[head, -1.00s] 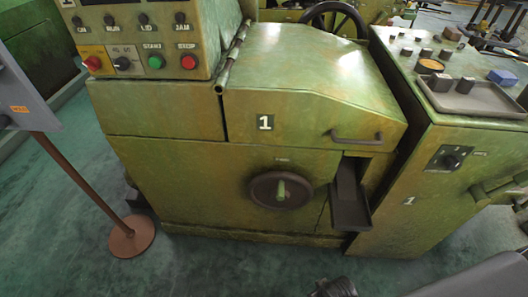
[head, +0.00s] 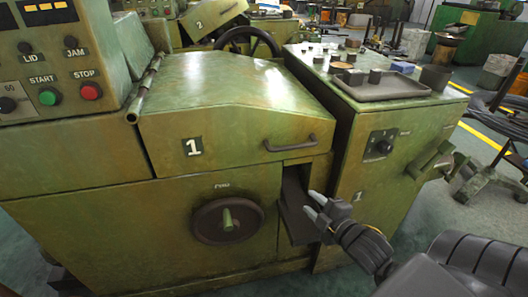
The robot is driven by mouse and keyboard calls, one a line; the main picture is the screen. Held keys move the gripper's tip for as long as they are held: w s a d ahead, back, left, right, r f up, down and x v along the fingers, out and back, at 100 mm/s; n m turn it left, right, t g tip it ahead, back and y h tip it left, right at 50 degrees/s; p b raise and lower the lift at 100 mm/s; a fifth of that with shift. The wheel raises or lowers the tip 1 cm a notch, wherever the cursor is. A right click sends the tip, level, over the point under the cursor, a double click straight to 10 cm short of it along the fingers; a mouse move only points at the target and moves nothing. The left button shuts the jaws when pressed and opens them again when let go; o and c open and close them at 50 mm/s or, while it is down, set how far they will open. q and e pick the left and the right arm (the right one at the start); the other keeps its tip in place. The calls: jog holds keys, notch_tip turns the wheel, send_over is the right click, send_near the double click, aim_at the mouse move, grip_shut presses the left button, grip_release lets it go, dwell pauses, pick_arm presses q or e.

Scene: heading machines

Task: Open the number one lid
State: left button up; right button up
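The number one lid (head: 220,105) is a green sloped cover with a white "1" on its front face. It lies closed on the machine. Its dark bar handle (head: 290,143) is at the lid's lower right front edge. My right gripper (head: 313,204) is in front of the machine, below the handle and in front of the dark chute (head: 293,210). Its two light fingertips are apart, with nothing seen between them, and it does not touch the handle. My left gripper is not in view.
A control panel (head: 50,65) with buttons stands left of the lid. A handwheel (head: 228,220) sticks out below it.

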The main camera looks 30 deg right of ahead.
aim_at(293, 145)
notch_tip(293, 145, up, 10)
jog(key=w+d+n+t+y, duration=0.2)
jog(key=n+t, duration=0.3)
jog(key=n, duration=0.2)
jog(key=x, duration=0.7)
jog(key=p+x, duration=0.1)
jog(key=x, duration=0.2)
jog(key=shift+w+a+f, duration=0.1)
jog(key=shift+w+a, duration=0.05)
jog(key=shift+a, duration=0.2)
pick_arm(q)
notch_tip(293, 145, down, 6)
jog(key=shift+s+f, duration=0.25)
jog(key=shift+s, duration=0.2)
pick_arm(e)
jog(key=shift+c, duration=0.4)
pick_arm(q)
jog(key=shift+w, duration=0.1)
pick_arm(e)
grip_shut()
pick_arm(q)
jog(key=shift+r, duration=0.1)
